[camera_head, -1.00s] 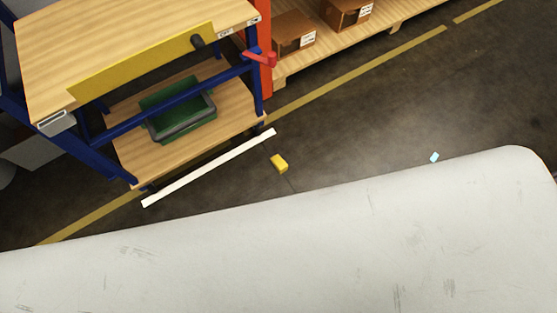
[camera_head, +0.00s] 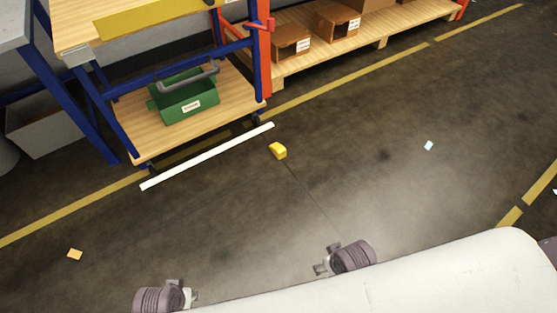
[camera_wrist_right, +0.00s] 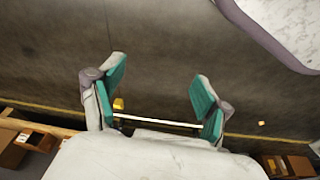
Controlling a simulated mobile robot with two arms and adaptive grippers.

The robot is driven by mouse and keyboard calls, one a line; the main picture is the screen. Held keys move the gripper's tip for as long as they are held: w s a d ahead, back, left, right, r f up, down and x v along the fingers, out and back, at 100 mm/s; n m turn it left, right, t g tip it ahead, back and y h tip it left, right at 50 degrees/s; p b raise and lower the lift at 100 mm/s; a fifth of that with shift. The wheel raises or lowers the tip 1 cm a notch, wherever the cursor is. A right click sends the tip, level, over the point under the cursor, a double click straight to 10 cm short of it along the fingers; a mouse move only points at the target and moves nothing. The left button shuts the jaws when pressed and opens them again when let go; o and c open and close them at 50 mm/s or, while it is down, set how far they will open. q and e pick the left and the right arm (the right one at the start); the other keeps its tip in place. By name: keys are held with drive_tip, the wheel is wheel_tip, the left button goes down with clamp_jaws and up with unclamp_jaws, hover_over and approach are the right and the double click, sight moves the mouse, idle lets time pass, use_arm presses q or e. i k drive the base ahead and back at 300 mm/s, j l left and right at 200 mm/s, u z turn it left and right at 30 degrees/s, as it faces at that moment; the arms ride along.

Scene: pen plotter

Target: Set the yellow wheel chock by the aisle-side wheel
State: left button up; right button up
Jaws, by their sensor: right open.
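The yellow wheel chock (camera_head: 278,150) lies on the dark floor, just to the right of the white strip's far end in the head view. In the right wrist view the chock (camera_wrist_right: 118,104) shows small, by the left finger. The blue-framed cart (camera_head: 186,137) stands at the upper left. A dark caster (camera_head: 257,119) shows under its near right corner, close to the chock but apart from it. My right gripper (camera_wrist_right: 158,82) is open and empty in the wrist view, its teal pads spread. My left gripper is not in view.
A white strip (camera_head: 207,157) lies on the floor along the cart's front. A green bin (camera_head: 186,103) sits on the cart's lower shelf. A red post (camera_head: 262,55) and a pallet shelf with boxes (camera_head: 291,42) stand behind. The floor at right is mostly clear.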

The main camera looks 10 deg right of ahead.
sight(280, 151)
drive_tip(key=i+l, duration=0.15)
drive_tip(key=i, duration=0.35)
drive_tip(key=i+l, duration=0.2)
drive_tip(key=i, duration=0.3)
drive_tip(key=i+l, duration=0.15)
drive_tip(key=i, duration=0.4)
